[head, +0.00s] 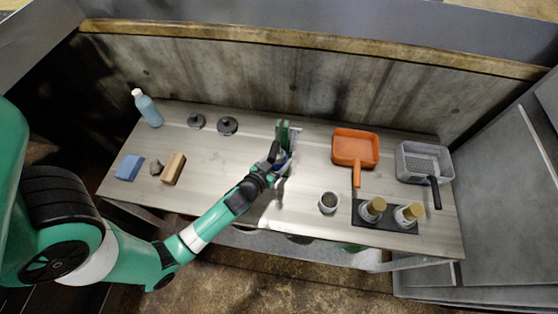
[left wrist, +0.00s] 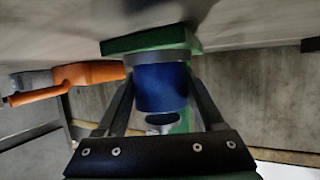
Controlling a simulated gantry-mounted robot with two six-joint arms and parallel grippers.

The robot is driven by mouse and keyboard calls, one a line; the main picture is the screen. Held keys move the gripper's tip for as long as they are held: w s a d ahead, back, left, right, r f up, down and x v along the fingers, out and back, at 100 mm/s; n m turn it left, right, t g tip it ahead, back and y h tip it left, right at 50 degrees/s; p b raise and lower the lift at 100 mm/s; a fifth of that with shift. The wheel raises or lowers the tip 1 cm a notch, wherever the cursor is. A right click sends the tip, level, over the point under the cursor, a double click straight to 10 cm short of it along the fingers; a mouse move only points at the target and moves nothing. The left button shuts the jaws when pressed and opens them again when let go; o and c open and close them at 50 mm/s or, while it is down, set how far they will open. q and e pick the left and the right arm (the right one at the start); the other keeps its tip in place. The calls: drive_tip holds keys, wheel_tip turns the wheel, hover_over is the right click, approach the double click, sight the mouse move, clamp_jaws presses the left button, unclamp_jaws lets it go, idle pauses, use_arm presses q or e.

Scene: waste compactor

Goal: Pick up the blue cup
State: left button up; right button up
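The blue cup (left wrist: 162,88) is between the two fingers of my left gripper (left wrist: 162,100) in the left wrist view. The fingers lie close along both sides of it; I cannot tell whether they touch it. In the head view only a little blue of the cup (head: 285,166) shows beside my left gripper (head: 279,160), which hides most of it. The cup is at a green stand or machine (head: 283,133), which also shows behind it in the left wrist view (left wrist: 150,40). My right gripper is not in view.
A blue bottle (head: 147,108), a blue sponge (head: 129,167) and a wooden block (head: 173,168) are left.

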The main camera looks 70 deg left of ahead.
use_arm(q)
clamp_jaws()
drive_tip(key=shift+r+p, duration=0.3)
drive_tip(key=shift+r, duration=0.2)
wheel_tip(320, 180, up, 3)
drive_tip(key=shift+f+p, duration=0.15)
drive_tip(key=shift+p, duration=0.65)
drive_tip(key=s+d+r+p, duration=0.5)
drive_tip(key=d+r+p, duration=0.4)
drive_tip(key=d+p, duration=0.3)
drive_tip(key=shift+d+r, duration=0.2)
drive_tip(key=shift+d, duration=0.35)
